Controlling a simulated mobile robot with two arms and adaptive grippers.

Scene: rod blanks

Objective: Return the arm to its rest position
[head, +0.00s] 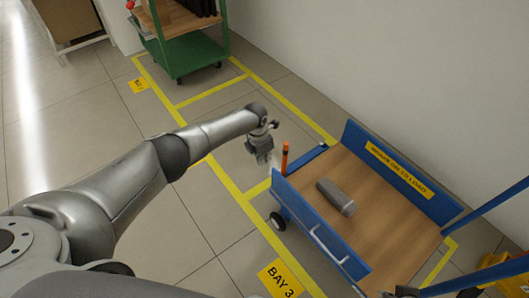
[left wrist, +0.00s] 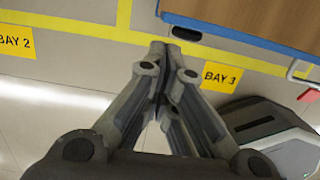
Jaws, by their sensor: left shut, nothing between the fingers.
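My left arm reaches in from the left in the head view. Its gripper (head: 264,157) hangs over the floor just left of the blue cart's far left corner, apart from the cart. In the left wrist view the fingers of the left gripper (left wrist: 159,50) meet at the tips, with nothing between them. A grey rod blank (head: 337,196) lies on the wooden deck of the blue cart (head: 372,222), clear of the gripper. My right gripper is not in view.
An orange post (head: 285,158) stands at the cart's corner, close to my left gripper. A green trolley (head: 188,50) stands at the back. Yellow lines and a BAY 3 sign (head: 282,278) mark the floor. Open floor lies under and left of my arm.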

